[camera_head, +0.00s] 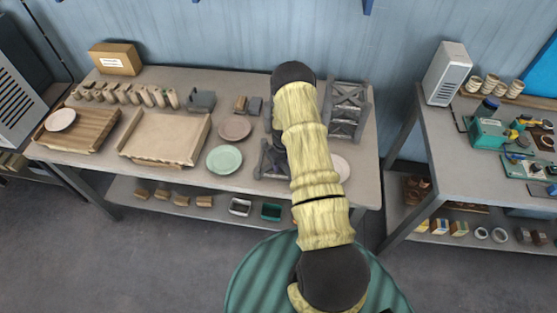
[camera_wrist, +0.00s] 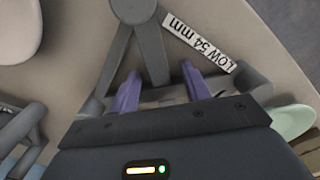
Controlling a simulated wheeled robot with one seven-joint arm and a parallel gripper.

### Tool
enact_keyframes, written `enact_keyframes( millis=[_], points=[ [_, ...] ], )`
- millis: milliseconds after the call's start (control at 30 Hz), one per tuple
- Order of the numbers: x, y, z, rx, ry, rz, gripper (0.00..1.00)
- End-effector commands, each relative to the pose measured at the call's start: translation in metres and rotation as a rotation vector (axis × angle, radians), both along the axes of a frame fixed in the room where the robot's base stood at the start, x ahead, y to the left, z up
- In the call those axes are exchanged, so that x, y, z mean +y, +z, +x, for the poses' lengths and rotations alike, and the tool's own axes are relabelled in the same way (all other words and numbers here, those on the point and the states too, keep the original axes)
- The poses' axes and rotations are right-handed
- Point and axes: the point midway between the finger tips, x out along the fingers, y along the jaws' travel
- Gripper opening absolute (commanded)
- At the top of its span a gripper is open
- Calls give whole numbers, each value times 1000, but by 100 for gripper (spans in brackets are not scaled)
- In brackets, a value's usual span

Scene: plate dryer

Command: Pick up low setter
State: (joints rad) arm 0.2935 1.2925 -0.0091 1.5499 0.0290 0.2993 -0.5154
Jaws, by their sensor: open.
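The low setter (camera_wrist: 152,52) is a dark grey three-armed frame with a round hub, lying on the table in the wrist view. A white label reading "LOW 54 mm" (camera_wrist: 200,40) is beside its arm. My gripper (camera_wrist: 160,80) has its two purple fingers apart, with one setter arm showing between them; I cannot tell whether they touch it. In the head view, a dark grey frame (camera_head: 268,163), apparently the same setter, shows at the table's front, partly hidden by my arm. My gripper's fingers are hidden there.
A green plate (camera_head: 224,160) and a brown plate (camera_head: 234,128) lie left of the setter. A pale plate (camera_head: 341,168) is to its right. A grey rack (camera_head: 345,108) stands behind. A wooden tray (camera_head: 160,145) lies further left. A second table (camera_head: 450,145) stands right.

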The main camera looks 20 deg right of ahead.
Motion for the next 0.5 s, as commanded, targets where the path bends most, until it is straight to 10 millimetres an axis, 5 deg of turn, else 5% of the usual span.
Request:
enact_keyframes(
  millis=[433,500],
  points=[
    [0,0,0,0,0,0,47],
    [0,0,0,0,0,0,34]
  ],
)
